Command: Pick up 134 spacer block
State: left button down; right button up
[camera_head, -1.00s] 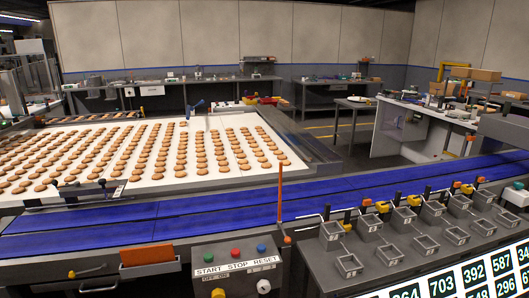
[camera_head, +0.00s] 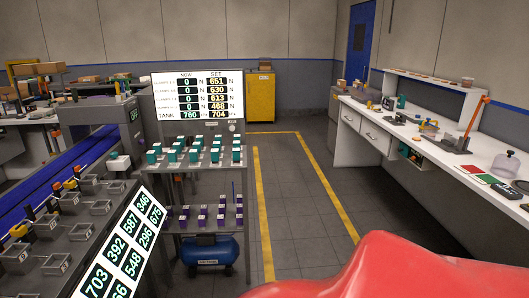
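No block with a readable 134 is in view, and I cannot tell which thing is the 134 spacer block. A metal rack (camera_head: 172,205) stands left of the middle. Several small teal blocks (camera_head: 194,155) stand in rows on its upper shelf. Several small purple blocks (camera_head: 221,210) stand on its lower shelf. Any marks on them are too small to read. Neither of my grippers is in view.
A display screen (camera_head: 197,97) rises behind the rack, and a blue tank (camera_head: 210,252) is beneath it. A number board (camera_head: 122,243) and blue conveyor (camera_head: 70,163) are left. A white workbench (camera_head: 430,150) is right. Open floor (camera_head: 300,210) lies between. An unidentified red surface (camera_head: 400,275) fills the bottom right.

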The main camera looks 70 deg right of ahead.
aim_at(172, 154)
jog(key=z, duration=1.2)
jog(key=i+z, duration=0.4)
jog(key=i, duration=0.5)
